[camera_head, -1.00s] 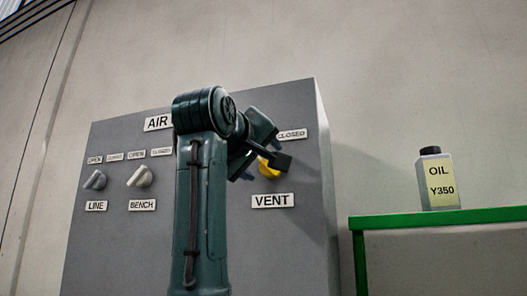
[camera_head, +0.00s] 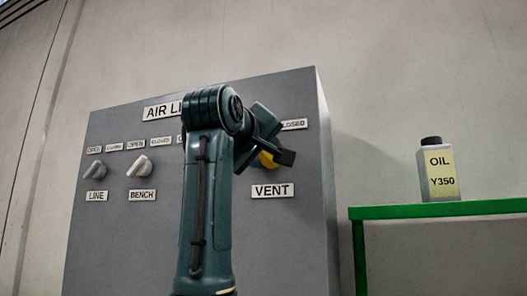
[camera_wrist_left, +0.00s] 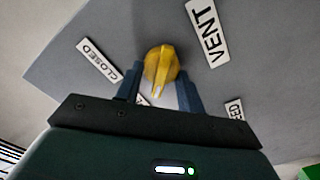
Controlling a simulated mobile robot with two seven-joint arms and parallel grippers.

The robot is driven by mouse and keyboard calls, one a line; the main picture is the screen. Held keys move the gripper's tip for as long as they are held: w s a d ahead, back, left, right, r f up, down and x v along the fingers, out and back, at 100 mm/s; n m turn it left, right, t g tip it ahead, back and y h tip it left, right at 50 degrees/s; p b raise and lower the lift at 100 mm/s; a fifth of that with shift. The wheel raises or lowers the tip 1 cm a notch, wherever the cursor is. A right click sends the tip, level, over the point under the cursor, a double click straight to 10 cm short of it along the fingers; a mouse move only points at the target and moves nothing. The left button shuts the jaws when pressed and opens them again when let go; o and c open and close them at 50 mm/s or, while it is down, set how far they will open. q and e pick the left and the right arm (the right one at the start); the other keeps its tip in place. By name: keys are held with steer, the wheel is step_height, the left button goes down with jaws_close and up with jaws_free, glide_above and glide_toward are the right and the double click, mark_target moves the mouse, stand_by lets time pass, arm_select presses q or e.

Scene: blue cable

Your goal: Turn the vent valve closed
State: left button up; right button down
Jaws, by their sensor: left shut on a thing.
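The yellow vent valve knob (camera_head: 267,160) is on the grey panel, above the VENT label (camera_head: 272,190) and left of the CLOSED label (camera_head: 294,124). In the head view my left gripper (camera_head: 279,158) partly covers it. In the left wrist view the knob (camera_wrist_left: 161,68) has its ridge between the two fingers of my left gripper (camera_wrist_left: 160,88), which is shut on it. The ridge's pale-marked end points down in that view, towards the gripper, near a mostly hidden label. My right gripper is not in view.
The LINE knob (camera_head: 96,170) and BENCH knob (camera_head: 140,166) are grey and sit to the left on the same panel (camera_head: 110,250). A green-edged stand (camera_head: 440,209) at the right holds an oil bottle (camera_head: 437,170). Bare wall lies between panel and stand.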

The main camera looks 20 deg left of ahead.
arm_select(q)
steer(key=shift+c, duration=0.5)
steer(key=shift+m, duration=0.4)
steer(key=m, duration=0.3)
steer(key=shift+m, duration=0.3)
steer(key=shift+d+m, duration=0.15)
steer(key=shift+m, duration=2.1)
steer(key=shift+d+m, duration=0.15)
steer(key=shift+m, duration=2.05)
steer(key=shift+d+m, duration=0.15)
steer(key=shift+m, duration=2.1)
steer(key=o, duration=1)
steer(key=shift+s, duration=0.1)
